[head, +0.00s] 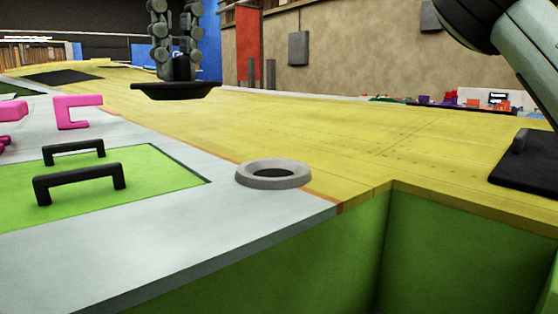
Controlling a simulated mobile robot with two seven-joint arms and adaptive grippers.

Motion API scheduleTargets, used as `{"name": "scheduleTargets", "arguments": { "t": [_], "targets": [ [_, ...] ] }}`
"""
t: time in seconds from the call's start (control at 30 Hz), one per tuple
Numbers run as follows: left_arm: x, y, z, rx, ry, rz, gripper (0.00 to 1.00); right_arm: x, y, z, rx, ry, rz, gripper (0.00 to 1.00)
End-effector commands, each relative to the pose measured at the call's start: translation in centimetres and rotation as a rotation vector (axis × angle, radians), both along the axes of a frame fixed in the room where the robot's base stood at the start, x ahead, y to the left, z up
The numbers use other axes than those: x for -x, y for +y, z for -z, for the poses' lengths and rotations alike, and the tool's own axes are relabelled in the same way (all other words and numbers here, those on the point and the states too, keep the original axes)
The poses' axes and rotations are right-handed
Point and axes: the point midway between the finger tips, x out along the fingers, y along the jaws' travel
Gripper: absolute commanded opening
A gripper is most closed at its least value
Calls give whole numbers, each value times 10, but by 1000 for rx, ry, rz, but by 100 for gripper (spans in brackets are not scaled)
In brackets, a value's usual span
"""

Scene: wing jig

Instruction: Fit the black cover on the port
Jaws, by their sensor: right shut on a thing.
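The black cover (176,91) is a shallow, wide disc with a short knob on top. My right gripper (181,66) hangs down from the top edge, left of the middle, with its fingers shut on the knob. The cover is held roughly level. The port (246,180) is a grey raised ring with a dark round opening, on the grey strip near the front corner of the wing. In the picture the cover is above and to the left of the port, clearly apart from it. My left gripper is not in view.
Left of the port is a green panel (145,180) with two black handles (80,182). Pink clamps (76,110) stand behind it. A black plate with a handle (522,170) lies at the right. The yellow surface (320,130) between is clear. A green-walled recess drops away in front.

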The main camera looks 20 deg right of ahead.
Motion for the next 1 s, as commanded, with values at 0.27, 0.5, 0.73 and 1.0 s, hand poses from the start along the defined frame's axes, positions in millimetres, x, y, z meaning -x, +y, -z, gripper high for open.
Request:
{"name": "scheduleTargets", "arguments": {
  "t": [0.27, 0.5, 0.73, 1.0],
  "targets": [
    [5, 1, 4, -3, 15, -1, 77, -2, -18, 11, 0, 0, 2, 0],
    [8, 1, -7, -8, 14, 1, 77, -7, -72, 44, -1, 1, 3, 0],
    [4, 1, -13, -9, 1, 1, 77, -11, -109, 66, 0, 0, 1, 0],
    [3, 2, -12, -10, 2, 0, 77, -12, -117, 91, 0, 1, 0, 0]
  ]
}}
